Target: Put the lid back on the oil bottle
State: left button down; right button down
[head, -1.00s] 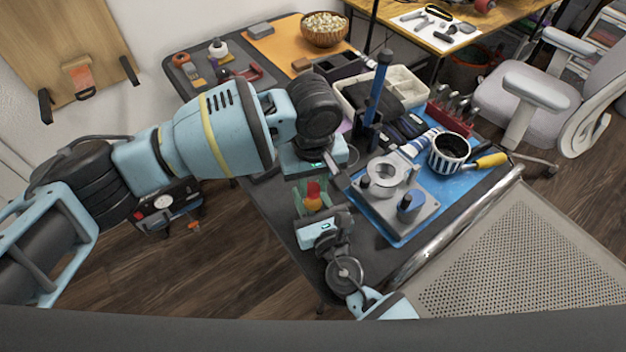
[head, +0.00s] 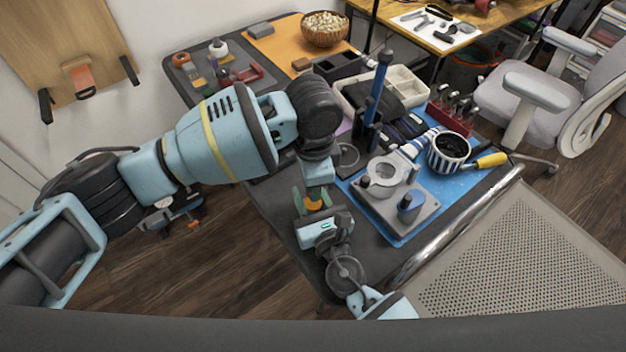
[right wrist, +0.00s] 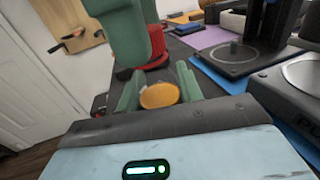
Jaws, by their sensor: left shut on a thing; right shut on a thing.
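My right gripper (head: 315,212) is shut on the oil bottle, and its green fingers stand on either side of the bottle's orange body (right wrist: 159,96) in the right wrist view. The orange also shows in the head view (head: 314,204). My left gripper (right wrist: 140,55) is shut on the red lid (right wrist: 154,63), just beyond the bottle in the right wrist view. The lid looks apart from the bottle there; their exact alignment is unclear. In the head view my left gripper hides the lid, close above the bottle.
A grey metal fixture (head: 426,211) stands on a blue mat (head: 477,190) to the right. A striped cup (head: 449,152), a dark-blue post (head: 378,88) and pale bins (head: 410,88) stand behind. The dark table's front corner is mostly bare.

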pick_arm(q)
jog(key=m, duration=0.6)
jog(key=shift+m, duration=0.3)
jog(key=m, duration=0.4)
jog(key=shift+m, duration=0.4)
jog(key=c, duration=1.1)
grip_release()
notch_tip(320, 180, up, 12)
pick_arm(e)
jog(key=c, duration=0.8)
grip_release()
jog(key=shift+c, duration=0.2)
